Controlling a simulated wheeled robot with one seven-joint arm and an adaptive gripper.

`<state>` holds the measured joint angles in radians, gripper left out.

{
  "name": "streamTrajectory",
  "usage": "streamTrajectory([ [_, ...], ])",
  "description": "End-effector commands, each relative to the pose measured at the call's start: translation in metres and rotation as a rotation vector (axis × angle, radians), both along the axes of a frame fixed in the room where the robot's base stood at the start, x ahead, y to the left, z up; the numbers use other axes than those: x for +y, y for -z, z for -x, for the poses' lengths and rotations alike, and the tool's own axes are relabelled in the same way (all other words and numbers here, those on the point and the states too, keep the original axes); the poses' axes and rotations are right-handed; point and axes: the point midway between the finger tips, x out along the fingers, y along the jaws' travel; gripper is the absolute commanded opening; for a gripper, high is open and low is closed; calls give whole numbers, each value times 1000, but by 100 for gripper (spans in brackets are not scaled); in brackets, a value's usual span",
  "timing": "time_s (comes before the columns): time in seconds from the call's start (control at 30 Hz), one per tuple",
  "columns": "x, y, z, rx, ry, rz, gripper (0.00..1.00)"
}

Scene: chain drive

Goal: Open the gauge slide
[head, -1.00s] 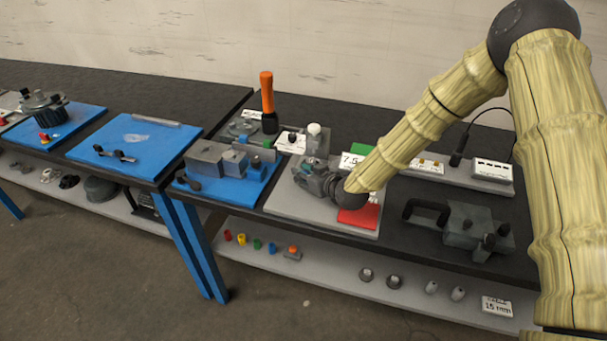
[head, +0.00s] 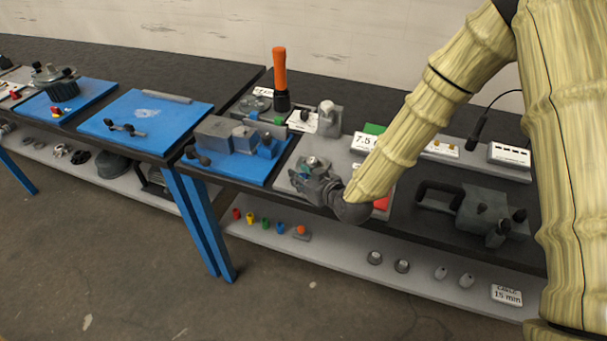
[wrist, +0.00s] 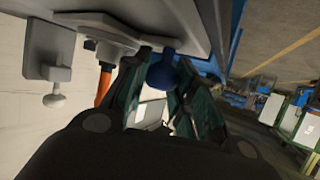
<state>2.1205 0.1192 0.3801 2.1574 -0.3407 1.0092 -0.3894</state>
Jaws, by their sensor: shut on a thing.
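My gripper (head: 308,172) is low over the left part of the light grey board (head: 284,182), near its front edge. In the wrist view, my gripper (wrist: 160,75) has its two dark green fingers on either side of a round blue knob (wrist: 162,73), and it is shut on this knob. The knob sits at the edge of a light grey body. In the head view my fingers and wrist hide the knob. I cannot tell how far the gauge slide is open.
A grey stand with a pale knob (head: 330,120) and an orange torch (head: 280,75) stand behind. A blue board with grey blocks (head: 230,140) is to the left. A dark grey device (head: 490,212) is to the right.

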Motion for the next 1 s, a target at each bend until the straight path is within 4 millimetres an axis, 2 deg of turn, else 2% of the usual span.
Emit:
streamTrajectory([
  [0.07,0,-1,-1,-1,0,-1,0],
  [0.1,0,-1,-1,-1,0,-1,33],
  [0.2,0,-1,-1,-1,0,-1,49],
  [0.63,-4,-3,4,0,1,-1,49],
  [0.77,-14,-10,17,0,1,0,49],
  [1.0,-38,-27,50,1,0,-1,49],
])
